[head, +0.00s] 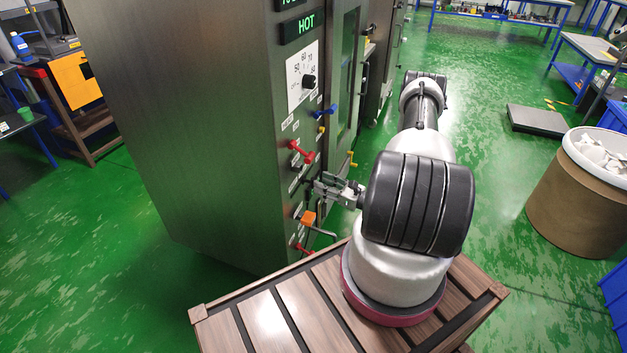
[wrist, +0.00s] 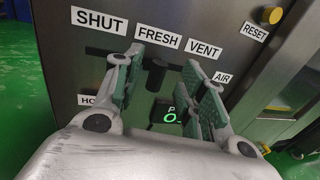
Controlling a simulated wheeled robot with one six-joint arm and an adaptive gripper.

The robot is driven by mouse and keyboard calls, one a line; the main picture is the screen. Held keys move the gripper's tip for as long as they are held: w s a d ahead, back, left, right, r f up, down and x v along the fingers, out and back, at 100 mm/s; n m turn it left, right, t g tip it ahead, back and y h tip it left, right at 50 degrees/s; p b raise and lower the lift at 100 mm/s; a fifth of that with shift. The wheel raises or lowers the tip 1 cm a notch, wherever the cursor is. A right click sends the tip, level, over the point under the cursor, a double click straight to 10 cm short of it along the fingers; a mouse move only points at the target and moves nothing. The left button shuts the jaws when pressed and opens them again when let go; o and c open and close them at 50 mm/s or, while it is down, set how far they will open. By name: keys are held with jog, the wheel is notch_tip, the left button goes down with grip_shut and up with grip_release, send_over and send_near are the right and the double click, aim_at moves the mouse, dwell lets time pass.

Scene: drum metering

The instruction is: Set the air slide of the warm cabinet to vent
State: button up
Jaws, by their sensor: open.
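The warm cabinet (head: 190,110) stands on the left of the head view, with its control panel facing my arm. In the wrist view the air slide's black knob (wrist: 156,73) sits below the FRESH label (wrist: 158,40). The SHUT label (wrist: 99,20) is to its left and the VENT label (wrist: 204,50) to its right. My gripper (wrist: 162,68) is open, one finger on each side of the knob. I cannot tell whether either finger touches it. In the head view my gripper (head: 318,187) is close to the panel, and the knob is not clear there.
A red handle (head: 301,152) and a blue handle (head: 327,111) stick out above my gripper, and an orange-gripped lever (head: 308,218) below it. A yellow RESET button (wrist: 272,15) is at the upper right in the wrist view. A green-lit display (wrist: 172,115) is partly hidden.

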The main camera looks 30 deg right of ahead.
aim_at(314, 178)
jog(key=shift+x, duration=2.35)
grip_shut()
